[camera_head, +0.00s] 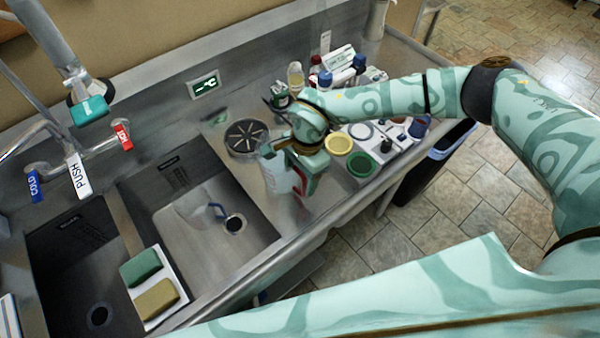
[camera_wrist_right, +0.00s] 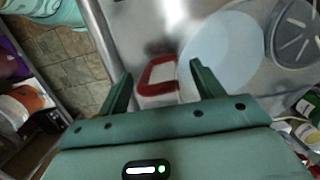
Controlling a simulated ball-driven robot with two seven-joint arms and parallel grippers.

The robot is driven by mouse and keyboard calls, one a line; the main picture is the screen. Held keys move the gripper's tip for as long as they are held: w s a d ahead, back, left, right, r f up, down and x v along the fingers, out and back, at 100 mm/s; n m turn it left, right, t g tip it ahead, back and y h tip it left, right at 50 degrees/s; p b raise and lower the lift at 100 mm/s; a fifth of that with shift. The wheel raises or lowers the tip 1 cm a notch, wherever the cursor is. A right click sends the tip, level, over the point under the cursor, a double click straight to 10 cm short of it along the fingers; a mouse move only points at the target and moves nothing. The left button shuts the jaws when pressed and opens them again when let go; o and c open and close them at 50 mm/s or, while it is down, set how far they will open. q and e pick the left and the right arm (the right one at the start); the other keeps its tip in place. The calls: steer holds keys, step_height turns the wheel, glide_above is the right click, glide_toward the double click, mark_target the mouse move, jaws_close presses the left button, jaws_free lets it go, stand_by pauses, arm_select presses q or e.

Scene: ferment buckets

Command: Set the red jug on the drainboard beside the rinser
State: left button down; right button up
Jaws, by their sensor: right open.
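The red jug (camera_head: 274,170) has a pale, see-through body and a red handle. In the head view it stands on the steel drainboard (camera_head: 318,204), right of the basin and just in front of the round black rinser (camera_head: 247,137). My right gripper (camera_head: 300,172) is at its handle side and hides part of it. In the right wrist view my right gripper (camera_wrist_right: 162,85) is open, with the red handle (camera_wrist_right: 158,76) showing between its fingers. I cannot tell whether they touch it. The rinser also shows there (camera_wrist_right: 297,35). My left gripper is not in view.
A blue-handled clear jug (camera_head: 210,208) lies in the right basin. Bottles (camera_head: 296,76), a yellow lid (camera_head: 338,143) and a green lid (camera_head: 361,164) crowd the drainboard's right side. Green and tan sponges (camera_head: 142,266) lie on a white tray. Taps hang at left.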

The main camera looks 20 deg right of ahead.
step_height(320, 180, up, 12)
steer(key=d, duration=0.1)
steer(key=shift+w+d+b, duration=0.35)
